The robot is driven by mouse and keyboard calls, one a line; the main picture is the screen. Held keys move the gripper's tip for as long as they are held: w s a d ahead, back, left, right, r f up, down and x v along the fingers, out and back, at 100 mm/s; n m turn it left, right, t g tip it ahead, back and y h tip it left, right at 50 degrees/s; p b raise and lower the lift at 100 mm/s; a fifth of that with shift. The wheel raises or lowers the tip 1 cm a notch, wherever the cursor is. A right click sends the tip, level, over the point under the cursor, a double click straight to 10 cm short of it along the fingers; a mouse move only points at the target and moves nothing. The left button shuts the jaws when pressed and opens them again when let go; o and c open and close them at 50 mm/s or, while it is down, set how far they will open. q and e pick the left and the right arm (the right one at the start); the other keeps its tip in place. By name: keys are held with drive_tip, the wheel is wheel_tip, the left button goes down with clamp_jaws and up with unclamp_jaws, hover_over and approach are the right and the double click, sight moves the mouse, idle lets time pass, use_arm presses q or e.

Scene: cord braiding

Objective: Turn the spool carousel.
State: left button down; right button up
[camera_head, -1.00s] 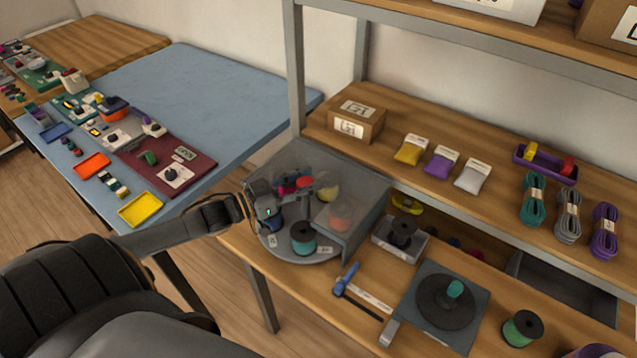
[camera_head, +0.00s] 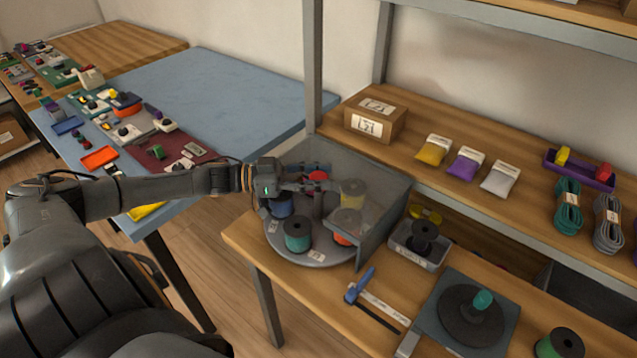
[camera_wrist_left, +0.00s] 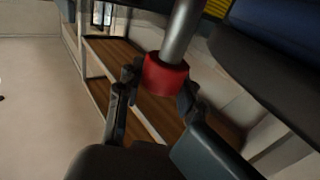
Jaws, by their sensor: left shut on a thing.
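The spool carousel (camera_head: 303,257) is a round grey plate on the near left end of the workbench. It carries a teal spool (camera_head: 298,236) at the front, a blue spool (camera_head: 280,206) at the left, an orange spool (camera_head: 343,238) and a yellow spool (camera_head: 352,193), partly behind a see-through grey cover (camera_head: 380,220). My left gripper (camera_head: 304,186) reaches in over the plate from the left and is shut on a red knob (camera_head: 317,176). In the left wrist view the red knob (camera_wrist_left: 166,75) sits on a grey rod between the fingers. My right gripper is out of view.
A grey tray with a black spool (camera_head: 424,236) stands right of the cover. A blue-handled tool (camera_head: 360,287) and a square plate with a dark disc (camera_head: 470,314) lie nearer. A shelf post (camera_head: 313,70) rises behind the carousel. A blue table (camera_head: 220,90) stands at the left.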

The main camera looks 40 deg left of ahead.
use_arm(q)
drive_tip(key=shift+m+g+h, duration=0.3)
drive_tip(key=shift+g, duration=0.1)
drive_tip(key=c, duration=0.8)
unclamp_jaws()
drive_tip(key=v, duration=1.1)
drive_tip(key=shift+s+a, duration=0.1)
drive_tip(key=shift+s, duration=0.05)
drive_tip(key=shift+s+a, duration=0.2)
drive_tip(key=shift+a, duration=0.05)
drive_tip(key=shift+d+r, duration=0.1)
